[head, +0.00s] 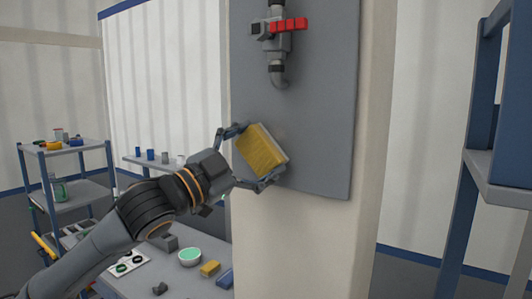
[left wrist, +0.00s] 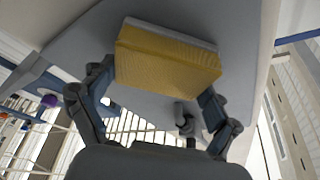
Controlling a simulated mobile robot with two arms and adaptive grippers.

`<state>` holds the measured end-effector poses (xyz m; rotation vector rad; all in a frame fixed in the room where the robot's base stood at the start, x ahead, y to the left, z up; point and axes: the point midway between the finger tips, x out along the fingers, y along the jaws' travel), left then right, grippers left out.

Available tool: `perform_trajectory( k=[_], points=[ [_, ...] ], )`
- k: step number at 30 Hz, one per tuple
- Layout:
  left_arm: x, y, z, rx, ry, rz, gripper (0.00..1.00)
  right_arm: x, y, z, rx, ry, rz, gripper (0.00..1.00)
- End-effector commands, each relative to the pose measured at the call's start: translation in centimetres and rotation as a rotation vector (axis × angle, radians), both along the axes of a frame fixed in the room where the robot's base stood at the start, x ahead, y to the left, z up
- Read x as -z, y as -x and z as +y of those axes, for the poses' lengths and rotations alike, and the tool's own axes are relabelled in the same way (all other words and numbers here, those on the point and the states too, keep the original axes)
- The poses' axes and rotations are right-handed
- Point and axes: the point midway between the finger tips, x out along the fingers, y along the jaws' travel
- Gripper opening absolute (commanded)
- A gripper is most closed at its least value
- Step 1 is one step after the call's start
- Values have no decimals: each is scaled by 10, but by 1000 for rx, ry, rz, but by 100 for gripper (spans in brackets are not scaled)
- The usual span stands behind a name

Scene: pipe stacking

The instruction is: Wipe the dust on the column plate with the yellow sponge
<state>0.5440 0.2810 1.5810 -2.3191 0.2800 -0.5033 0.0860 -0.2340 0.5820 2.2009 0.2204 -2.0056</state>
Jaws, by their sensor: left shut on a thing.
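The yellow sponge (head: 259,150) has a pale grey-white layer on its far side and is held tilted in front of the lower part of the column plate (head: 325,130). My left gripper (head: 250,157) is shut on it, one finger at its upper left and one at its lower right. In the left wrist view the sponge (left wrist: 168,60) sits between the two fingers (left wrist: 155,95), its pale side towards the plate. I cannot tell whether it touches the plate. No dust can be made out on the plate. My right gripper is not in view.
A pipe with a red-handled valve (head: 283,27) is fixed to the upper plate. Below left, a table holds a green bowl (head: 190,257), a small yellow block (head: 210,269) and a blue block (head: 226,279). A blue-framed shelf (head: 480,160) stands at the right.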

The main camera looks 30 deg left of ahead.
Motion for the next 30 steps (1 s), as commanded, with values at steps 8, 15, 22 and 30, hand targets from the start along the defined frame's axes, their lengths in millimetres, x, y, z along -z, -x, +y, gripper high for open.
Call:
perform_trajectory(
  k=[8, 15, 22, 30],
  points=[
    [2, -2, 21, -7, -1, 3, 63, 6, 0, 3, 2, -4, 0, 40],
    [1, -3, 36, -4, -1, 2, 63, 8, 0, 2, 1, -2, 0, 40],
    [-8, -3, 36, -1, 0, 0, 63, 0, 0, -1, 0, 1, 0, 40],
    [-26, -4, 36, -1, 0, 0, 63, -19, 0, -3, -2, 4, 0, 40]
  ],
)
